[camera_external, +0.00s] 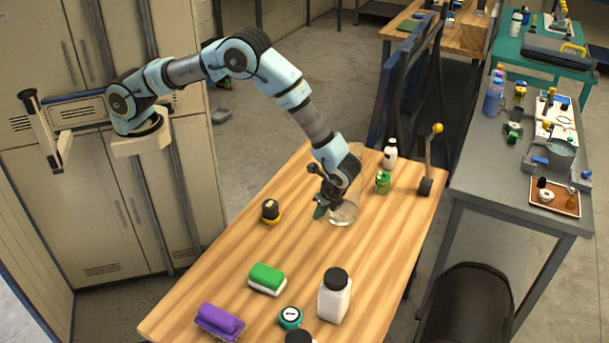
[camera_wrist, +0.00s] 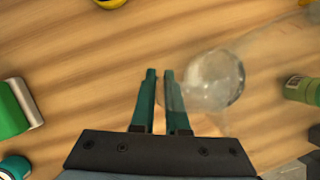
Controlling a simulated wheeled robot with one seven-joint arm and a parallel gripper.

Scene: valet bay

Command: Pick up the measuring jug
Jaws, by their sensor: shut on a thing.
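The measuring jug (camera_external: 343,213) is clear, see-through and hard to make out on the wooden table. In the wrist view the jug (camera_wrist: 216,80) shows as a round glassy shape just right of the fingers, with faint clear walls. My gripper (camera_external: 321,208) is low over the table at the jug's left side. In the wrist view my gripper (camera_wrist: 160,78) has its green fingers close together with a narrow gap, shut on a thin part of the jug. Which part is between them is hard to see. I cannot tell whether the jug touches the table.
A green can (camera_external: 383,183), a white bottle (camera_external: 390,154) and a yellow-knobbed lever (camera_external: 428,165) stand behind the jug. A black-and-yellow object (camera_external: 270,211) is to the left. Bare wood lies between.

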